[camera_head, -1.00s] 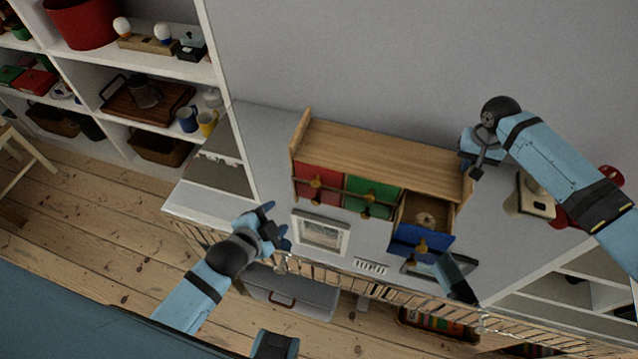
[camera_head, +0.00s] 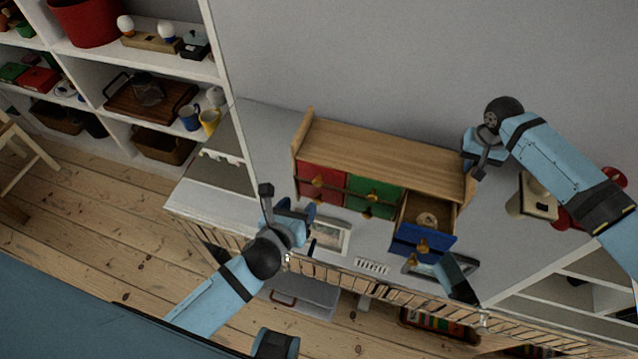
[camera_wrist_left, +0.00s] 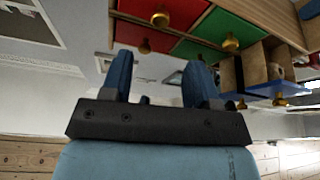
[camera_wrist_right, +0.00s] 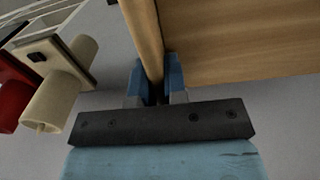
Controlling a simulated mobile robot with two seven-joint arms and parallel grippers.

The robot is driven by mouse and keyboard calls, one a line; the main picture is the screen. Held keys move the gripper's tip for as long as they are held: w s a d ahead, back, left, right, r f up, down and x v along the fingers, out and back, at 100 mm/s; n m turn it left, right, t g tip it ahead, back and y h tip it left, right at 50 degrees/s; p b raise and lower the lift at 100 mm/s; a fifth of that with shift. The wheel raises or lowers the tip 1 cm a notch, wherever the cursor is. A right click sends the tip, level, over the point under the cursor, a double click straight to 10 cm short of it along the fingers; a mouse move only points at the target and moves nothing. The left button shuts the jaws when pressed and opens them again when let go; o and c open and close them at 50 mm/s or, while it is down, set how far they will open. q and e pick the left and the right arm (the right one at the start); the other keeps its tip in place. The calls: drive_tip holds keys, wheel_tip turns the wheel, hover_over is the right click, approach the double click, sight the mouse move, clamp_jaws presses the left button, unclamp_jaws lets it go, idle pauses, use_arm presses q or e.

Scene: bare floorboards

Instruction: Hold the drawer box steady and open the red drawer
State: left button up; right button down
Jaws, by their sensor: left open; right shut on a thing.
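The wooden drawer box (camera_head: 390,158) stands on the grey top against the wall. Its red drawer (camera_head: 321,180), at the left, is closed and has a brass knob. The green drawer (camera_head: 374,196) beside it is closed. The blue drawer (camera_head: 424,240) is pulled out, with a round thing inside. My left gripper (camera_head: 312,225) is open and empty, in front of and below the red drawer. In the left wrist view its fingers (camera_wrist_left: 157,80) point toward the red drawer (camera_wrist_left: 165,12) without touching it. My right gripper (camera_wrist_right: 160,85) is shut on the box's right side panel.
A picture frame (camera_head: 331,236) lies near my left gripper, partly hidden by it. Another dark frame (camera_head: 462,268) lies below the blue drawer. A cream-coloured object (camera_head: 531,196) and a red one stand at the right. A rail runs along the front edge.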

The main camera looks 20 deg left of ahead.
sight(316, 183)
use_arm(q)
drive_tip(key=x, duration=1)
drive_tip(key=shift+w+f, duration=0.1)
drive_tip(key=shift+w, duration=0.15)
